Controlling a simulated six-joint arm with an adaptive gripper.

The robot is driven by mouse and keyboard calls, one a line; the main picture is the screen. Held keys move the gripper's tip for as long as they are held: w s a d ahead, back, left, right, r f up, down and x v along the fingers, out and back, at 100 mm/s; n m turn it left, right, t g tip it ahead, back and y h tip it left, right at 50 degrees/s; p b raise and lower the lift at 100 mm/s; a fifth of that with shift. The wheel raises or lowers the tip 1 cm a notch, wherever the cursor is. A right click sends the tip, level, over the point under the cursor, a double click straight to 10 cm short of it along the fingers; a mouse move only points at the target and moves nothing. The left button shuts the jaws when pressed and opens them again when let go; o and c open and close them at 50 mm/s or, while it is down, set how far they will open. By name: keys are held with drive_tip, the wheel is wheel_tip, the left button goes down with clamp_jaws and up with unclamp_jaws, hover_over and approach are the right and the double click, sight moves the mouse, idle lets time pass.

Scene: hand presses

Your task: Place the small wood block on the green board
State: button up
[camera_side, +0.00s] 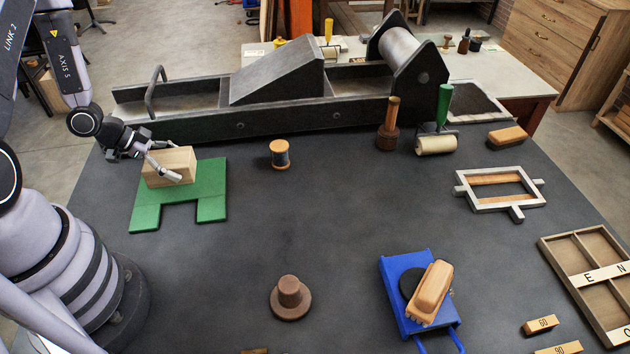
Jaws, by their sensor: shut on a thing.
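The small wood block (172,163) is a pale rectangular block at the left of the table. It sits at the upper left part of the green board (206,187); I cannot tell whether it rests fully on the board or is held just above it. The board is flat on the dark table, with a notch in its near edge. My gripper (165,165) reaches in from the left and is shut on the block, with a finger showing along the block's near side.
A long dark press (270,115) stands behind the board. A thread spool (280,154) stands to its right. A brown knob (290,297) and a blue board with a brush (432,288) are nearer the front. A metal frame (499,190) lies right. The table's middle is clear.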

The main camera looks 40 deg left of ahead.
sight(187, 190)
drive_tip(key=shift+f, duration=2.45)
drive_tip(key=shift+f, duration=0.1)
drive_tip(key=o, duration=1.2)
